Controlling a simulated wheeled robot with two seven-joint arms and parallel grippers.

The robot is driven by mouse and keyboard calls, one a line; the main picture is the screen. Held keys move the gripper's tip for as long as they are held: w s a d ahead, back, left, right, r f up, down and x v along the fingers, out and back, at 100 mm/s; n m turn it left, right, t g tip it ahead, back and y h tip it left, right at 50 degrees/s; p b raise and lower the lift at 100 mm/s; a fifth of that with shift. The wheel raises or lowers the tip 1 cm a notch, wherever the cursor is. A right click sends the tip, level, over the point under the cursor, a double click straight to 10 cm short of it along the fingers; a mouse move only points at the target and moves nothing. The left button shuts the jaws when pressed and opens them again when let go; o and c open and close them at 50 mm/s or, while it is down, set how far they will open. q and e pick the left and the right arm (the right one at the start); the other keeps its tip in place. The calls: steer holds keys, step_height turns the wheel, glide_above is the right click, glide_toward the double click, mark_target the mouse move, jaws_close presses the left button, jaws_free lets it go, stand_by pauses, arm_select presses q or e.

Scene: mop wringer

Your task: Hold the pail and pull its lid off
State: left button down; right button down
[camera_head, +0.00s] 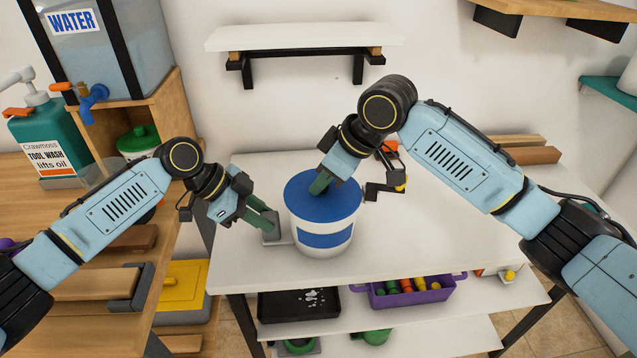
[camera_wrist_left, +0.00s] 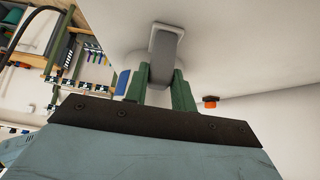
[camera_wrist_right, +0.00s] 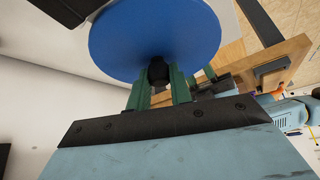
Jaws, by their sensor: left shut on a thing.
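The white pail (camera_head: 323,242) with a blue label stands upright on the white table. Its blue lid (camera_head: 300,190) sits on top and also fills the upper part of the right wrist view (camera_wrist_right: 150,35). My left gripper (camera_head: 268,222) is at the pail's left side, shut on its grey handle (camera_wrist_left: 166,45). My right gripper (camera_head: 321,184) points down at the lid's middle. In the right wrist view its fingers stand on either side of the lid's dark knob (camera_wrist_right: 158,72); whether they press on it cannot be told. The arm hides the knob in the head view.
The white table (camera_head: 420,225) has free room right of the pail. A small black fixture (camera_head: 385,188) shows behind it at the right. A purple bin (camera_head: 420,293) and a black tray (camera_head: 298,304) are on the shelf below. A wooden bench with a water tank (camera_head: 95,55) stands left.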

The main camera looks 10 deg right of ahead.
arm_select(q)
steer(key=shift+f, duration=0.3)
arm_select(e)
steer(key=shift+s+a+r, duration=0.15)
steer(key=shift+s+a, duration=0.05)
steer(key=shift+w+r, duration=0.1)
steer(key=shift+r, duration=2)
steer(key=shift+d, duration=0.1)
arm_select(q)
steer(key=c, duration=1.3)
jaws_free()
steer(key=shift+o, duration=1.1)
steer(key=shift+r, duration=0.1)
arm_select(e)
steer(key=shift+w, duration=0.1)
arm_select(q)
steer(key=shift+r, duration=0.1)
